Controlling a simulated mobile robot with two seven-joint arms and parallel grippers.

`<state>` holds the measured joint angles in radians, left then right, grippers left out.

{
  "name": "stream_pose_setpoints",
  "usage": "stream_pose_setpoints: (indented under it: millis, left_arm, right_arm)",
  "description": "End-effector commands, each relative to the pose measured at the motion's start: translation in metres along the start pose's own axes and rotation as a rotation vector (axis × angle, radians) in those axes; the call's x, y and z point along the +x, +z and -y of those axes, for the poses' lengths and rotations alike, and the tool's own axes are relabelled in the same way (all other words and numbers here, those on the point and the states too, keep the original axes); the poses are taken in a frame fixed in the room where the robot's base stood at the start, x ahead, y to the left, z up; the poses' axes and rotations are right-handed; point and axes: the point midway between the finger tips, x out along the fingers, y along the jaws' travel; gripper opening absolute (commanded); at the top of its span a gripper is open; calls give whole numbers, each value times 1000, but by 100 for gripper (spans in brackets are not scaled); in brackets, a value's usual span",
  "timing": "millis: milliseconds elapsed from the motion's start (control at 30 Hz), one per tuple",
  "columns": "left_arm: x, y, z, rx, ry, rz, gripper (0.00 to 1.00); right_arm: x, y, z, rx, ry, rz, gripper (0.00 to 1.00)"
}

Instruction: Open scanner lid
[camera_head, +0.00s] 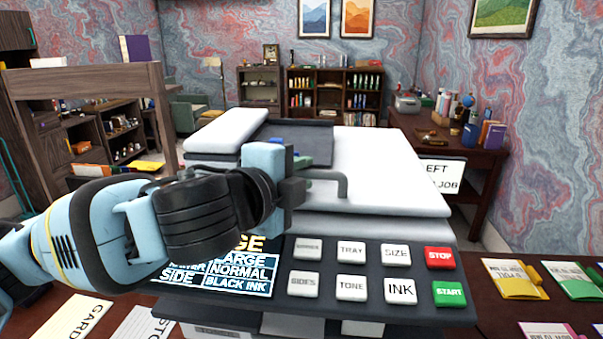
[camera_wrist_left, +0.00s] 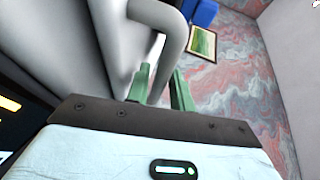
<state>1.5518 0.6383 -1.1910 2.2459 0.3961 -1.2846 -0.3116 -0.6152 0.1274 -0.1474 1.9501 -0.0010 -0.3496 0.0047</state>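The scanner is a large machine with a closed white lid (camera_head: 375,165) and a grey handle (camera_head: 343,184) on the lid's front edge. My left gripper (camera_head: 304,172) is at the left end of this handle. In the left wrist view, the two green fingers of my left gripper (camera_wrist_left: 161,80) are apart, with the curved grey handle (camera_wrist_left: 172,55) passing between them. I cannot tell whether either finger touches it. My left arm hides part of the scanner's front left and its display. My right gripper is not in view.
A dark control panel (camera_head: 375,262) with labelled buttons lies below the lid. Coloured packets (camera_head: 514,279) lie on the desk at the right, and white cards (camera_head: 75,315) at the front left. A wooden shelf frame (camera_head: 90,80) stands at the left.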

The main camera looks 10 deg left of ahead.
Motion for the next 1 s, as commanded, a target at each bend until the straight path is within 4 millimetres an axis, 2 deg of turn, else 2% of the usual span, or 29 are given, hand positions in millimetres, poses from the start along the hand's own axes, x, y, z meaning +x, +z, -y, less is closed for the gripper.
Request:
stream_pose_setpoints:
  millis: [367,567,1000]
  left_arm:
    - [7,0,0,1,-1,0,23]
    - [7,0,0,1,-1,0,0]
    - [7,0,6,-4,9,0,0]
  right_arm:
    - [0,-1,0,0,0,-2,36]
    - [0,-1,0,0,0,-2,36]
    - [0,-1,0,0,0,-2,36]
